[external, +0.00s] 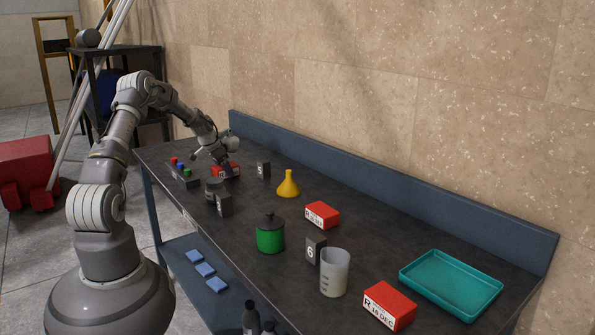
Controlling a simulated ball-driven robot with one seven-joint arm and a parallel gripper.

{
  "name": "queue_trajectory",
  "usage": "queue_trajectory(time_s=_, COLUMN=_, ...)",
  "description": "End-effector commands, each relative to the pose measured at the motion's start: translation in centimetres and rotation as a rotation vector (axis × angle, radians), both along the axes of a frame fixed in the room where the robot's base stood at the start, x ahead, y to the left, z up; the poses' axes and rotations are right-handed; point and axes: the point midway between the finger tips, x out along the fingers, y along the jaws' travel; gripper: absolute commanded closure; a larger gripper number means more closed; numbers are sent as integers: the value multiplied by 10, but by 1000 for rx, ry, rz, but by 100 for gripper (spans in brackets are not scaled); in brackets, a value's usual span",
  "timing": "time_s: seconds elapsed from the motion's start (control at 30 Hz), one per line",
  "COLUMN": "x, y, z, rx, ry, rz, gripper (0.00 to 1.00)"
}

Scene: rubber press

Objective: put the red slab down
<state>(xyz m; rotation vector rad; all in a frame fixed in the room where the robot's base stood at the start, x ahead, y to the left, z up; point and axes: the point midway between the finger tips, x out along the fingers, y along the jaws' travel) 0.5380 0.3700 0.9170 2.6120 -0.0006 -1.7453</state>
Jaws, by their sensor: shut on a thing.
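My gripper (226,164) is at the far left end of the dark workbench (365,232), pointing down. It is shut on a red slab (224,173) with a white label on its near side. The fingers and wrist hide part of that slab. The slab is at or just above the bench top; I cannot tell whether it touches. A second red slab (322,214) lies mid-bench, and a third red slab (390,306) lies near the right front; both have white labels.
Beside the held slab are a button box (182,176), a dark numbered block (263,170) and dark weights (214,187). A yellow funnel (288,184), green canister (270,235), beaker (334,272), numbered block (315,250) and teal tray (450,284) stand further right.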

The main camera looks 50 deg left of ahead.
Motion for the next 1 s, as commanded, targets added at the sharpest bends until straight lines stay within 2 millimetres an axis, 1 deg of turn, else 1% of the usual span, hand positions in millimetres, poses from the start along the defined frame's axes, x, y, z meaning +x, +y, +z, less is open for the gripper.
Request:
queue_trajectory(time_s=0.07, x=0, y=0, z=1, rx=1, ry=-1, rz=0, gripper=74)
queue_trajectory(time_s=0.2, x=0, y=0, z=-3, rx=0, ry=0, rz=-1, gripper=74)
queue_trajectory(time_s=0.23, x=0, y=0, z=-2, rx=0, ry=0, rz=0, gripper=23)
queue_trajectory(time_s=0.27, x=0, y=0, z=-2, rx=0, ry=1, rz=0, gripper=16)
queue_trajectory(time_s=0.3, x=0, y=0, z=-2, rx=0, ry=1, rz=0, gripper=7)
queue_trajectory(time_s=0.33, x=0, y=0, z=-2, rx=-1, ry=1, rz=0, gripper=4)
queue_trajectory(time_s=0.57, x=0, y=0, z=-2, rx=0, ry=0, rz=-1, gripper=4)
queue_trajectory(time_s=0.67, x=0, y=0, z=3, rx=0, ry=0, rz=-1, gripper=4)
queue_trajectory(time_s=0.77, x=-5, y=1, z=16, rx=2, ry=0, rz=1, gripper=4)
queue_trajectory(time_s=1.0, x=-27, y=1, z=70, rx=1, ry=-1, rz=2, gripper=4)
